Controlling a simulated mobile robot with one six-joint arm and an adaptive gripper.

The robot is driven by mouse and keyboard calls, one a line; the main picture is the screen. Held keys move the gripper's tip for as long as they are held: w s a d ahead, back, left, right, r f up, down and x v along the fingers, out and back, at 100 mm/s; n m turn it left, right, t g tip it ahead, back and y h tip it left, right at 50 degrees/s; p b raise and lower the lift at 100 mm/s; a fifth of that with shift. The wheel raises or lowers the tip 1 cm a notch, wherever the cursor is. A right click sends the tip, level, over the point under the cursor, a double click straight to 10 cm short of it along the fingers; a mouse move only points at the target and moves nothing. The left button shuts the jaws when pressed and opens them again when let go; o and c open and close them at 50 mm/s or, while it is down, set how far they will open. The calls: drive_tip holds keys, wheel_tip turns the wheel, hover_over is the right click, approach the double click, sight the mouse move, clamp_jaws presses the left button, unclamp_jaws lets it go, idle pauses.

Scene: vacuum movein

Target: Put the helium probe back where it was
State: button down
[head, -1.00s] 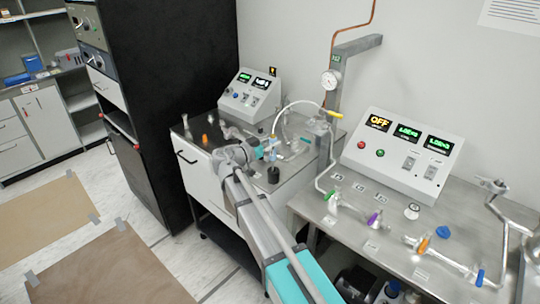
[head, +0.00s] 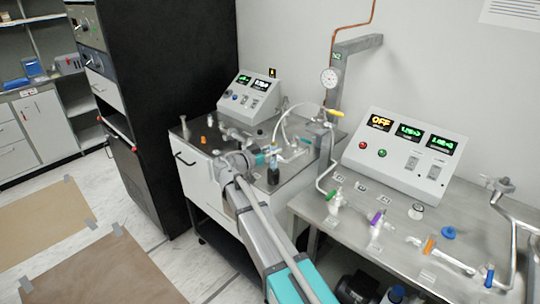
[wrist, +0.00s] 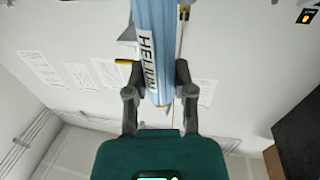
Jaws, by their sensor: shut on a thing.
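The helium probe (wrist: 155,45) is a light blue cylinder with a white HELIUM label in the wrist view. My gripper (wrist: 155,98) is shut on it, with one dark finger on each side. In the head view the probe (head: 273,156) is small and partly hidden by my gripper (head: 268,157), over the left bench. A small black holder (head: 273,178) stands on that bench, directly below the probe in the picture. I cannot tell whether the probe touches it or is inside it.
Glass fittings (head: 234,135) and a control box (head: 249,92) are behind my gripper. A metal post with a gauge (head: 329,78) stands to the right. The right bench (head: 400,205) carries valves and a larger control box (head: 403,152). A black cabinet (head: 170,100) is at left.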

drive_tip(key=shift+f, duration=0.1)
idle(0.3)
drive_tip(key=shift+f+b, duration=0.3)
drive_tip(key=shift+f, duration=0.1)
drive_tip(key=shift+c, duration=2.3)
unclamp_jaws()
drive_tip(key=shift+r+p, duration=0.4)
drive_tip(key=shift+r, duration=0.05)
drive_tip(key=v, duration=1.2)
